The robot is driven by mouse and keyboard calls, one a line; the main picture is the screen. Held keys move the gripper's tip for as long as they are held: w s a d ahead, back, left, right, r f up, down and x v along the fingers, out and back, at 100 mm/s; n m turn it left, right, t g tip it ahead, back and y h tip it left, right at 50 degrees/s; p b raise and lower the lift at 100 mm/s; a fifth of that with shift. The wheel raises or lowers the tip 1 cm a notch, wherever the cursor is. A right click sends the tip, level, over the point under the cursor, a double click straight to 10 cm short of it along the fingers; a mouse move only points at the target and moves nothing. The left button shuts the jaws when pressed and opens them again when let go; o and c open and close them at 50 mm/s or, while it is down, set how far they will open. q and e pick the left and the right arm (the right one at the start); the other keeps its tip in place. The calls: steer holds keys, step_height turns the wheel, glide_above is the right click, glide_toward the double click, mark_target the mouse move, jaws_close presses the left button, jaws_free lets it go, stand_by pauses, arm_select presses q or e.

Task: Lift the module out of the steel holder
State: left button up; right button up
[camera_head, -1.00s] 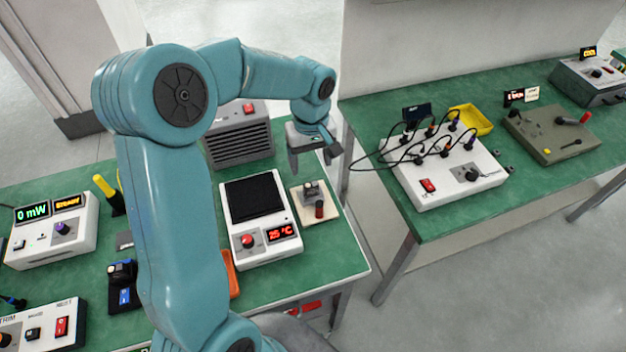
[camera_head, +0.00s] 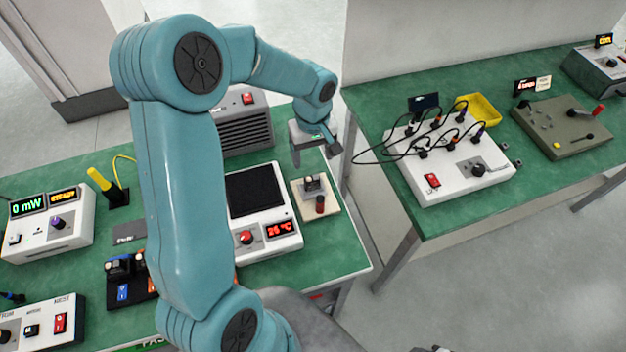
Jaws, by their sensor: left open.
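A small grey metal holder (camera_head: 312,184) stands on a beige base plate (camera_head: 331,207), with a dark and red knob (camera_head: 320,204) at its front. I take this to be the steel holder; a module in it is too small to make out clearly. My left gripper (camera_head: 315,156) is open and points down. In the picture it is just above and behind the holder, apart from it, with nothing between its fingers. My right gripper is not in view.
A white hot plate unit (camera_head: 276,246) reading 26 °C stands left of the base plate. A grey vented box (camera_head: 246,128) is behind. A second bench holds a cabled white box (camera_head: 450,185), yellow bin (camera_head: 483,112) and olive fixture (camera_head: 560,150). A gap separates the benches.

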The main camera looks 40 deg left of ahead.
mark_target(312, 178)
arm_select(q)
step_height(312, 178, down, 6)
steer(key=shift+s+a+r, duration=0.1)
step_height(312, 178, down, 5)
steer(key=shift+a+f+p, duration=0.1)
steer(key=shift+p, duration=0.9)
steer(key=shift+f, duration=0.15)
steer(key=c, duration=1.1)
steer(key=shift+o, duration=0.2)
